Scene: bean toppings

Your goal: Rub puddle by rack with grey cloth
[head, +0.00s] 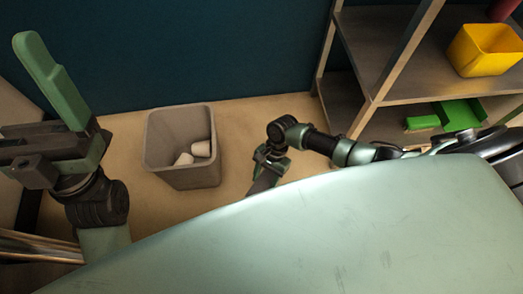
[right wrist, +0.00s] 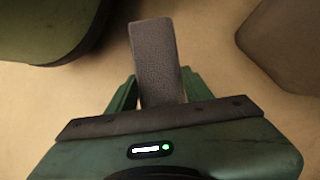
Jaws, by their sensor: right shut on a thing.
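My right gripper (head: 268,160) is low over the floor, between the bin and the rack. In the right wrist view the gripper (right wrist: 158,92) is shut on the grey cloth (right wrist: 155,55), a dark strip that sticks out past the fingers. The cloth also shows in the head view (head: 263,182), pointing down from the gripper; I cannot tell if it touches the floor. The rack (head: 375,85) stands at the right against the wall. I cannot make out a puddle in either view. My left gripper (head: 75,120) is raised at the left; its finger gap is unclear.
A grey bin (head: 163,160) with white items inside stands left of my right gripper. A yellow container (head: 487,50) is on the rack's upper shelf, and a green tray (head: 458,113) lies lower. Bare tan floor (head: 243,120) lies between bin and rack.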

